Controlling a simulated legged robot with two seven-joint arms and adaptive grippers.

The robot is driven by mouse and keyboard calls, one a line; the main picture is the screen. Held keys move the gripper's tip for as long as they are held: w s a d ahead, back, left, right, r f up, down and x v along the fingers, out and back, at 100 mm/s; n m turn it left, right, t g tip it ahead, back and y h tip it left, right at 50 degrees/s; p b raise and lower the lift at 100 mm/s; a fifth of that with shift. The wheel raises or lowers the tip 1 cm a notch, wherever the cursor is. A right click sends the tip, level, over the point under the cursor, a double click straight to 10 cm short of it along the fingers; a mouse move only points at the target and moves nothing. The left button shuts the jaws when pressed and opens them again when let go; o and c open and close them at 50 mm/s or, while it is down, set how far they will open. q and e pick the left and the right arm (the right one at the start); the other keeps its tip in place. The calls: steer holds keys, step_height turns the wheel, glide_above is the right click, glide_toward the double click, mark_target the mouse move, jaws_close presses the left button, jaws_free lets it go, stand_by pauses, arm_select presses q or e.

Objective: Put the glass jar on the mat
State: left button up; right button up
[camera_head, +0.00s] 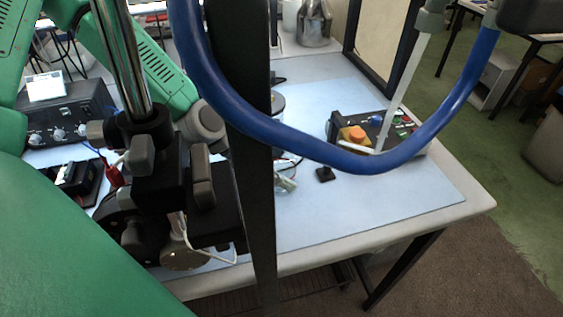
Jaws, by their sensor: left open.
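The light blue mat (375,205) covers most of the table top. A pale rounded thing with a dark top edge (279,103) shows just right of the black post and may be the glass jar; most of it is hidden. My right gripper is not in view.
A control box with an orange knob (353,134) stands on the mat's right side. A small black block (325,174) and a small shiny piece (286,182) lie near the middle. A black device with dials (65,115) stands left. A metal flask (314,22) is behind. The front right mat is clear.

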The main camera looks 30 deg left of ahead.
arm_select(q)
steer(key=c, duration=1.5)
